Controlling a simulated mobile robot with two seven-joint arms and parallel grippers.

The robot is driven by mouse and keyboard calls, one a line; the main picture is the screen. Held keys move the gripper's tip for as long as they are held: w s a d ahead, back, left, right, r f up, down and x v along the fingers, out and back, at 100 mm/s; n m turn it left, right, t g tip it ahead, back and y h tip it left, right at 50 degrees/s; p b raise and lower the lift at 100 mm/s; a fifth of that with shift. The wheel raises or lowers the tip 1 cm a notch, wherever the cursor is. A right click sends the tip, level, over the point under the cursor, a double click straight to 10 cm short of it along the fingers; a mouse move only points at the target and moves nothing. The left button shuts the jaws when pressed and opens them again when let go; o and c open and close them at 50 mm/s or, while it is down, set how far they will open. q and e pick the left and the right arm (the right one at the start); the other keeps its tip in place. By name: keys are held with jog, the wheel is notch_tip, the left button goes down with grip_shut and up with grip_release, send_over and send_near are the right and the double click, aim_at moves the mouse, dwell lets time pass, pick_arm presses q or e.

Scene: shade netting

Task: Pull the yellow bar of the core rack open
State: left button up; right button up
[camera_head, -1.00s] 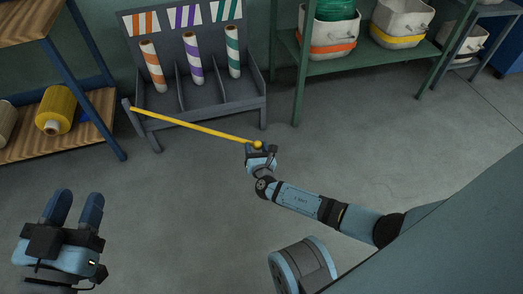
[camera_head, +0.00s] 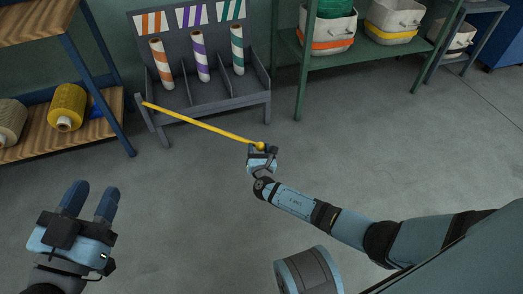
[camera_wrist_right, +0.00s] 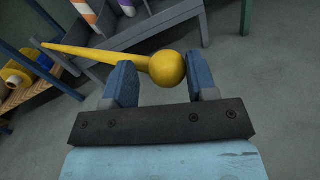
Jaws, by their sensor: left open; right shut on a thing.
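The grey core rack (camera_head: 212,104) stands at the back, with orange-, purple- and green-striped cores upright in its bays. The yellow bar (camera_head: 200,124) is attached at the rack's left front post and slants out toward me, away from the rack's front. My right gripper (camera_head: 262,148) is shut on the bar near its ball-shaped free end. In the right wrist view the yellow ball (camera_wrist_right: 167,69) sits between the two blue fingers (camera_wrist_right: 163,82), with the bar running off to the upper left. My left gripper (camera_head: 90,200) is open and empty at the lower left, above the floor.
A wooden-decked shelf (camera_head: 92,127) with a yellow roll (camera_head: 67,107) stands at the left. A green shelf (camera_head: 375,52) with white bins stands at the back right. The grey floor (camera_head: 190,210) between my arms and the rack is clear.

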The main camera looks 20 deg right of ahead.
jog(key=shift+w+a+r, duration=0.1)
jog(key=shift+a+r, duration=0.2)
jog(key=shift+a, duration=0.2)
jog(key=o, duration=1.3)
jog(key=shift+a, duration=0.1)
jog(key=shift+f, duration=0.15)
jog(key=shift+d+f, duration=0.1)
jog(key=shift+d, duration=0.25)
